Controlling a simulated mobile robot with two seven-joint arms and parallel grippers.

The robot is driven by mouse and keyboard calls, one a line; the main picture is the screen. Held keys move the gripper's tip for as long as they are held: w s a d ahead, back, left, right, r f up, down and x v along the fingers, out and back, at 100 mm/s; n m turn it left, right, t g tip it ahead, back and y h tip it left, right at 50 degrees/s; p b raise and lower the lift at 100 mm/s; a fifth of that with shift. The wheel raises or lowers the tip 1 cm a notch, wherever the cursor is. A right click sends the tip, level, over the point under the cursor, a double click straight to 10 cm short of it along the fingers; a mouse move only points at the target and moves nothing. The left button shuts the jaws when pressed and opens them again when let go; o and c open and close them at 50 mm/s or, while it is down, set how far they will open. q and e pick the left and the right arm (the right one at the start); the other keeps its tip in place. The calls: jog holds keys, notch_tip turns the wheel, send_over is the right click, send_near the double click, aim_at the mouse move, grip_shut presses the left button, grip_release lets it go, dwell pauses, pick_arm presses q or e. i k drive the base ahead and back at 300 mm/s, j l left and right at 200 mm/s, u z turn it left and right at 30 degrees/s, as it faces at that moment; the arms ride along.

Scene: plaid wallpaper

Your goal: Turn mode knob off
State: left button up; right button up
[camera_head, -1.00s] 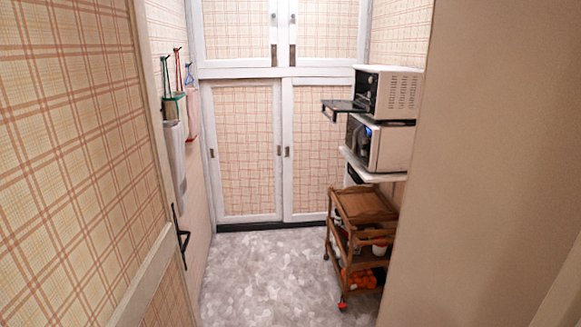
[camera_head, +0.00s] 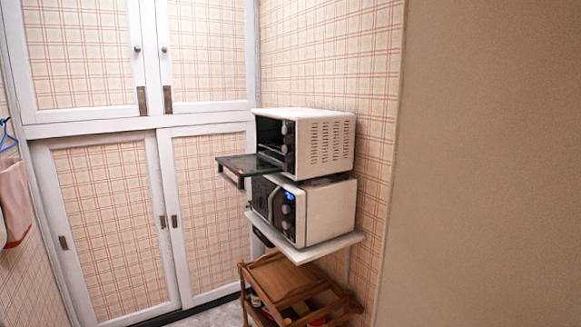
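A white toaster oven (camera_head: 328,141) sits on top of a white microwave (camera_head: 330,213) at the right wall. The toaster oven's glass door (camera_head: 250,166) hangs open, pointing left. A column of round knobs (camera_head: 286,138) runs down the right of its front; which one is the mode knob, and where it is set, is too small to tell. The microwave has a lit blue display (camera_head: 288,196), its own knobs (camera_head: 286,217) and a shut door with a curved handle. Neither of my grippers shows in the head view.
Both appliances stand on a white wall shelf (camera_head: 318,247) above a wooden trolley (camera_head: 292,280). White-framed plaid cupboard doors (camera_head: 108,222) fill the back. A beige wall edge (camera_head: 392,180) is close on the right. A little grey floor (camera_head: 212,316) shows at the bottom.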

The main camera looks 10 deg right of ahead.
aim_at(286, 148)
jog(key=i+j+z, duration=1)
jog(key=i+j, duration=0.2)
jog(key=i, duration=0.05)
